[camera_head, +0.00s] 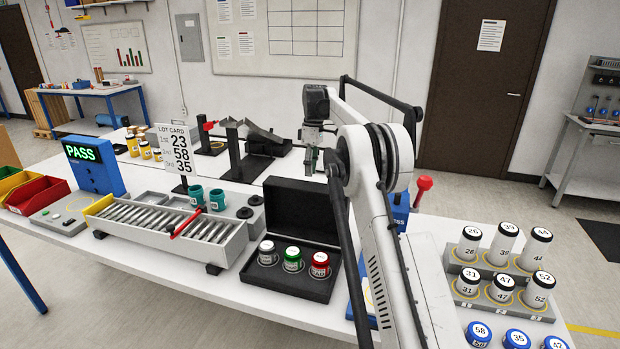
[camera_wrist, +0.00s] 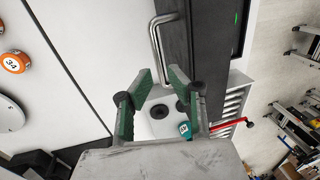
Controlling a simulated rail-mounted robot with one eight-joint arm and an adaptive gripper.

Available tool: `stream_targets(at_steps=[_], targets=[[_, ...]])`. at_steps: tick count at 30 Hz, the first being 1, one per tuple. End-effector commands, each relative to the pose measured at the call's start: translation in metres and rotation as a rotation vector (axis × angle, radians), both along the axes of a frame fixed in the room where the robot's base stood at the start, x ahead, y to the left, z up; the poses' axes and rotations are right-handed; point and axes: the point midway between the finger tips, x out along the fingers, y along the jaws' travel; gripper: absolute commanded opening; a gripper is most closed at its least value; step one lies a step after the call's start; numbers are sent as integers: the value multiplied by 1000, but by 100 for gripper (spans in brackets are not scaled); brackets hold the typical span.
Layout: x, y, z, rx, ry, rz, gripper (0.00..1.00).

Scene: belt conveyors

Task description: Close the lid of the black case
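The black case (camera_head: 287,279) stands open on the white table, its lid (camera_head: 301,208) upright at the back. In the wrist view my gripper (camera_wrist: 160,76) is open and empty. Past its fingertips, a black strip that looks like the lid's edge (camera_wrist: 203,45) carries a silver handle (camera_wrist: 157,42).
The roller conveyor (camera_head: 165,222), with a red lever (camera_head: 186,224), lies left of the case. Numbered jars (camera_head: 500,290) stand at right. A black ramp (camera_head: 258,145) stands further back.

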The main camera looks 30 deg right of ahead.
Motion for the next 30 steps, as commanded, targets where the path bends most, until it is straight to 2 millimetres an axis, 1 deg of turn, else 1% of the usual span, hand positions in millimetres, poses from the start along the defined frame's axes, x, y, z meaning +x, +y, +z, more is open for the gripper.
stream_targets(at_steps=[3,7,12,19,20,23,24,30], targets=[[-2,2,-14,0,0,0,17],[-3,3,-25,0,0,0,17],[-4,4,-30,0,0,0,17],[-4,4,-31,0,0,0,17],[-4,4,-31,0,0,0,15],[-4,4,-31,0,0,0,1],[-4,4,-31,0,0,0,0],[-4,4,-31,0,0,0,0]])
